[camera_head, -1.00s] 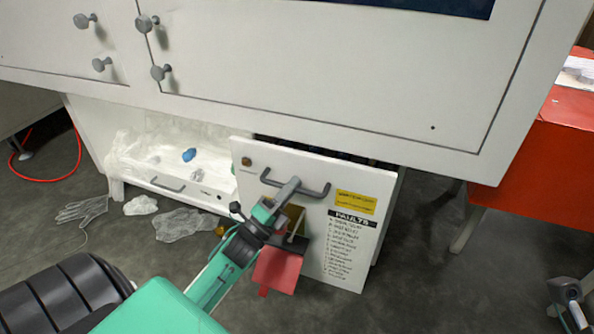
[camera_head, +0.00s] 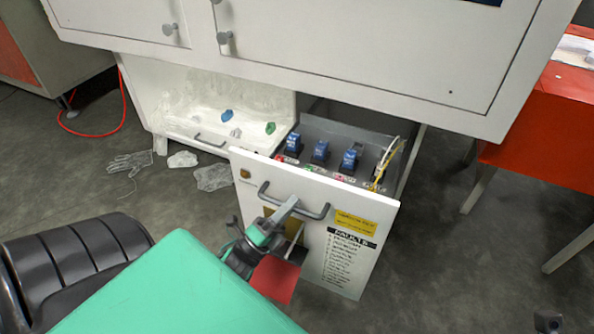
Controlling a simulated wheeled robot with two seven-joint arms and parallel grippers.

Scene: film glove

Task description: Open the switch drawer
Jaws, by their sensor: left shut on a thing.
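The switch drawer (camera_head: 318,232) is a white-fronted drawer under the white cabinet, and it stands pulled well out. Its grey bar handle (camera_head: 318,210) is on the front. Inside, a row of blue switches (camera_head: 320,151) shows, with red and green labels and a yellow-and-white cable at the right. A red tag or flap hangs just below the gripper. A small dark part at the bottom right edge seems to be my right gripper (camera_head: 548,323); its jaws cannot be made out.
A white open tray (camera_head: 205,140) with clear film and small coloured bits is left of the drawer. A clear glove (camera_head: 130,162) and crumpled film (camera_head: 213,177) lie on the floor. A red cabinet (camera_head: 545,130) stands at right. Floor right of the drawer is clear.

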